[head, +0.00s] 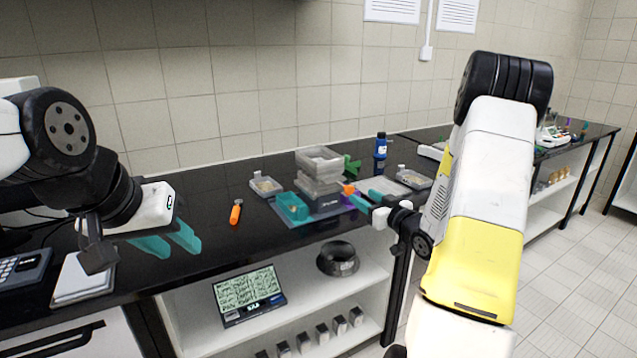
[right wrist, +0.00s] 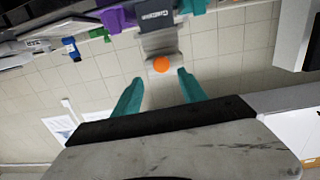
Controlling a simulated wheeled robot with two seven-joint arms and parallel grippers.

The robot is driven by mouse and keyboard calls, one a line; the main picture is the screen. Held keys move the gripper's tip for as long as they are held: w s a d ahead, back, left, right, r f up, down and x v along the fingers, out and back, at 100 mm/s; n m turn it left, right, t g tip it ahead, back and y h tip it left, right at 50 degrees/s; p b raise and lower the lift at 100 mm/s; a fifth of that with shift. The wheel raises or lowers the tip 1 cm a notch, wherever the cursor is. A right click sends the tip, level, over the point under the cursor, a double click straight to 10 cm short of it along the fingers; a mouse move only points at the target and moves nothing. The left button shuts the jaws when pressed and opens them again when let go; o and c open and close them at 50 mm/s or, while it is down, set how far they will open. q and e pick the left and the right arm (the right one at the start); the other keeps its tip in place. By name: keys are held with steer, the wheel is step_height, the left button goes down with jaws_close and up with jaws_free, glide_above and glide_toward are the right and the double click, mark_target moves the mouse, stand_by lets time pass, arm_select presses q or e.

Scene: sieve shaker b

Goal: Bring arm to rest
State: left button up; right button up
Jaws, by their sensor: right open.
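My left gripper (head: 179,250) hangs over the left part of the black bench in the head view. Its teal fingers are apart with nothing between them. My right gripper (head: 360,198) is beside the front right of the sieve shaker (head: 325,203), which bears a stack of grey trays (head: 320,165). In the right wrist view the right gripper (right wrist: 157,78) has its teal fingers spread wide.
An orange-handled tool (head: 235,212), clear tray (head: 266,186) and blue bottle (head: 380,150) stand nearby. Open shelves (head: 290,303) lie under the bench.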

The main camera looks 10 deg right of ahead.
steer(key=s+a+r+m+g+h, duration=0.3)
steer(key=s+r+g+h, duration=0.2)
steer(key=s+r, duration=0.45)
steer(key=s+a+r+g+y, duration=0.1)
steer(key=s+a, duration=0.4)
steer(key=s, duration=0.6)
steer(key=s+a+r+g, duration=0.2)
steer(key=s+a+g, duration=0.2)
steer(key=s, duration=0.7)
steer(key=shift+s+a+y, duration=0.25)
steer(key=shift+a+y, duration=0.1)
steer(key=shift+y, duration=0.05)
